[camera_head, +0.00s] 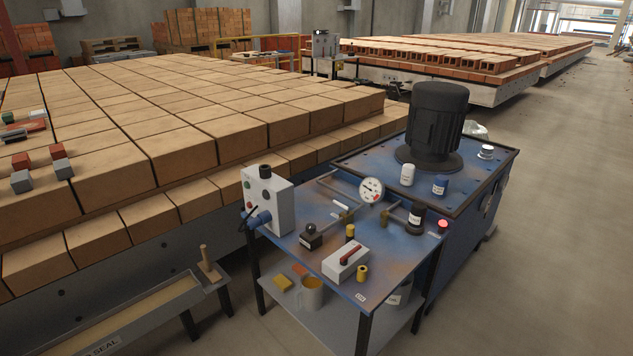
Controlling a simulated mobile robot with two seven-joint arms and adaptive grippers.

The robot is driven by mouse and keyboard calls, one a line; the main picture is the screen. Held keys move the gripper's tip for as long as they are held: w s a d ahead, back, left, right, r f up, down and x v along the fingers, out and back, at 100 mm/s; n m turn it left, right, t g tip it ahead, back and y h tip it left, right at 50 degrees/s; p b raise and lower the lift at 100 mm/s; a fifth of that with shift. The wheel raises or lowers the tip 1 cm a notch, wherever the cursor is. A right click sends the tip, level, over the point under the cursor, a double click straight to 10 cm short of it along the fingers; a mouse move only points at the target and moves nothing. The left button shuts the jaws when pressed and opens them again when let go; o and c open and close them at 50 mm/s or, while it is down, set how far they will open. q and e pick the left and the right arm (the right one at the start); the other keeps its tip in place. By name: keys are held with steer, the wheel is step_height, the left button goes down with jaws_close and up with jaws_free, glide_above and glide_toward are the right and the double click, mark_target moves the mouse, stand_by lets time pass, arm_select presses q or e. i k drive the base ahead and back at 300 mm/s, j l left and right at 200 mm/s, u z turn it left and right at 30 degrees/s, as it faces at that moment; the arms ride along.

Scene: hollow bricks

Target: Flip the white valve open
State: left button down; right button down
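A white box-shaped unit (335,268) with a red lever handle (351,254) sits on the front part of a blue worn table (385,266). It is the only white, valve-like thing with a lever that I see. The lever lies along the top of the box; I cannot tell whether this means open or shut. A small yellow knob (362,273) stands beside its right end. Neither of my grippers is in view.
A grey control box (281,206) stands at the table's left corner. A gauge (371,190), a black knob unit (311,237) and a red lamp (443,224) surround the unit. A large black motor (437,120) stands behind. Brick stacks (180,150) fill the left; floor (560,200) is clear right.

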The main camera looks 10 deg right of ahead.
mark_target(346, 210)
steer(key=l+u, duration=0.25)
steer(key=u, duration=0.15)
steer(key=i+l+u, duration=0.1)
steer(key=l+u, duration=0.15)
steer(key=u, duration=0.15)
steer(key=l+u, duration=0.15)
steer(key=l, duration=0.35)
steer(key=k+l+u, duration=0.15)
steer(key=l, duration=1.05)
steer(key=k+l+u, duration=0.1)
steer(key=l, duration=0.6)
